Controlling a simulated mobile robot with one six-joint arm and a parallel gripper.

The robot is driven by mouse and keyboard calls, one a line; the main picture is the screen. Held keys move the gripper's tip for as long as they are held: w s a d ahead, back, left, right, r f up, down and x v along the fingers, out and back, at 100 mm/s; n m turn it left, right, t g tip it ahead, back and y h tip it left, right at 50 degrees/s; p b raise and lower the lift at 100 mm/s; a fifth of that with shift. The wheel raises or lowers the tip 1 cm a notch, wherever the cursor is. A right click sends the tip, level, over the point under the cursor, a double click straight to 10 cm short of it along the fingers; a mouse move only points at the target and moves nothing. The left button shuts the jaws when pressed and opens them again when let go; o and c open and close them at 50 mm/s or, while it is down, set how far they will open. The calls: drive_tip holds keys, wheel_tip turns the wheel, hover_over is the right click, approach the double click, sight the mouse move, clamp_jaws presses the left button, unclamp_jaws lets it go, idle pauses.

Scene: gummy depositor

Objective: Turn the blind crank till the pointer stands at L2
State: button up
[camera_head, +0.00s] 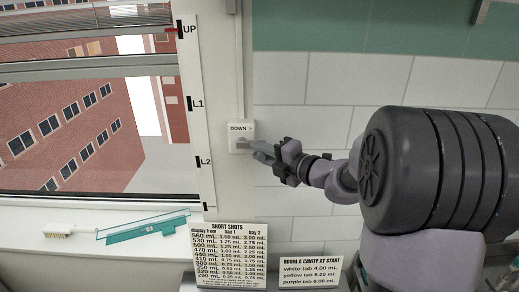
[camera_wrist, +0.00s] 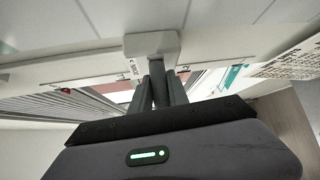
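The crank box (camera_head: 241,128), marked "DOWN >", is on the wall right of the window. My gripper (camera_head: 262,150) is at its grey crank. In the wrist view, my gripper's fingers (camera_wrist: 160,90) lie on either side of a grey bar that looks like the crank handle, with no clear gap; they hide part of it. The box also shows in the wrist view (camera_wrist: 152,44). The scale strip (camera_head: 196,130) on the window frame bears marks UP, L1 and L2 from top to bottom. The red pointer (camera_head: 172,30) stands at UP.
The blind (camera_head: 80,20) is gathered at the top of the window. Below, the sill holds a teal-edged item (camera_head: 145,229). A "SHORT SHOTS" card (camera_head: 228,257) and a "ROOM & CAVITY" card (camera_head: 310,272) stand below the crank. The tiled wall around the box is clear.

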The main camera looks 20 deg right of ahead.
drive_tip(key=shift+a+f+b, duration=0.15)
drive_tip(key=shift+f+b, duration=0.35)
drive_tip(key=shift+f, duration=0.25)
drive_tip(key=shift+a+f+b, duration=0.1)
drive_tip(key=shift+f+b, duration=0.4)
drive_tip(key=shift+f, duration=0.25)
clamp_jaws()
drive_tip(key=shift+w+a+r, duration=0.1)
drive_tip(key=shift+w+a+f+b, duration=0.2)
drive_tip(key=shift+a+f+b, duration=0.05)
drive_tip(key=shift+a+f, duration=0.2)
drive_tip(key=shift+w+a+f+b, duration=0.2)
drive_tip(key=shift+a+f, duration=0.2)
drive_tip(key=shift+a, duration=0.15)
